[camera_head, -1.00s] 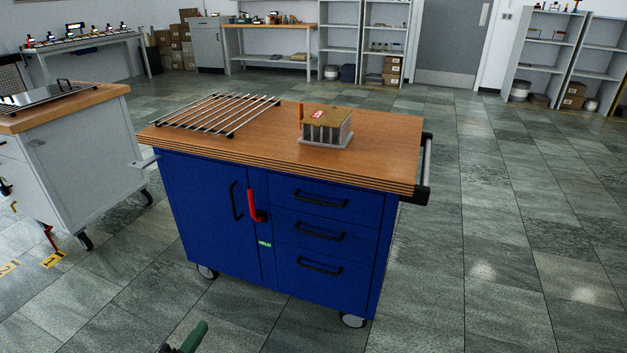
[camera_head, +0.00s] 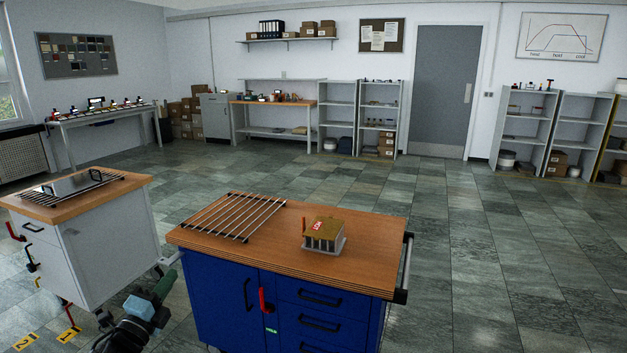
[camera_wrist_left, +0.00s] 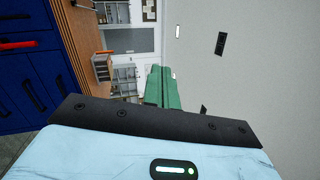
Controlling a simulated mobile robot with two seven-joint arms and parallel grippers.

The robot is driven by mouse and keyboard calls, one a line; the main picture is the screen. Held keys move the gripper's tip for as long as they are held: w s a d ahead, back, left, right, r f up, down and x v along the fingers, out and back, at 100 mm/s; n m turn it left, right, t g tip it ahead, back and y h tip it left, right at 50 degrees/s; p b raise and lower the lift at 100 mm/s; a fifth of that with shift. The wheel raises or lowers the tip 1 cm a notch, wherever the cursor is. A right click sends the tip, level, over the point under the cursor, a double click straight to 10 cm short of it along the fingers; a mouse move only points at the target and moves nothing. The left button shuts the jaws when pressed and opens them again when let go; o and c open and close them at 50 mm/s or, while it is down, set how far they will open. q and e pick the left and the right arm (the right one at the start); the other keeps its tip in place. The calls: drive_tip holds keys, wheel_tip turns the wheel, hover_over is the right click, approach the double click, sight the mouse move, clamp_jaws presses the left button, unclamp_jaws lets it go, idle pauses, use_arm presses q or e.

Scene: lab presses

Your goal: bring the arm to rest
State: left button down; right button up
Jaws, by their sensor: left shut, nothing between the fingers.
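My left gripper (camera_head: 164,284) is at the lower left of the head view, in front of the left end of the blue cart (camera_head: 225,300). Its green fingers are closed together and empty. In the left wrist view the closed green fingers (camera_wrist_left: 160,84) point away from the light blue gripper body, with nothing between them. The blue cart's front also shows at the left of that view. My right gripper is in neither view.
A metal rack (camera_head: 235,215) and a finned block with a brown top (camera_head: 324,235) sit on the blue cart's wooden top. A white cart (camera_head: 100,250) stands close on the left. Open floor (camera_head: 490,270) lies to the right.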

use_arm(q)
drive_tip(key=a+f+n+g+y, duration=0.6)
drive_tip(key=f+n, duration=0.5)
drive_tip(key=n, duration=0.9)
drive_tip(key=s+d+f, duration=0.5)
drive_tip(key=s+f, duration=0.3)
drive_tip(key=f, duration=0.1)
drive_tip(key=s+d+f+g+h, duration=0.1)
drive_tip(key=s+d+f, duration=0.3)
drive_tip(key=s, duration=0.8)
drive_tip(key=s+d+f+g+h, duration=0.1)
drive_tip(key=s+d, duration=0.4)
drive_tip(key=s, duration=0.8)
drive_tip(key=s+d+f+n+g+h, duration=0.1)
drive_tip(key=s+d+f+g, duration=0.2)
drive_tip(key=s, duration=0.9)
wheel_tip(320, 180, down, 4)
drive_tip(key=shift+s+d+r+g, duration=0.2)
drive_tip(key=shift+d+g, duration=0.1)
drive_tip(key=shift+d, duration=0.4)
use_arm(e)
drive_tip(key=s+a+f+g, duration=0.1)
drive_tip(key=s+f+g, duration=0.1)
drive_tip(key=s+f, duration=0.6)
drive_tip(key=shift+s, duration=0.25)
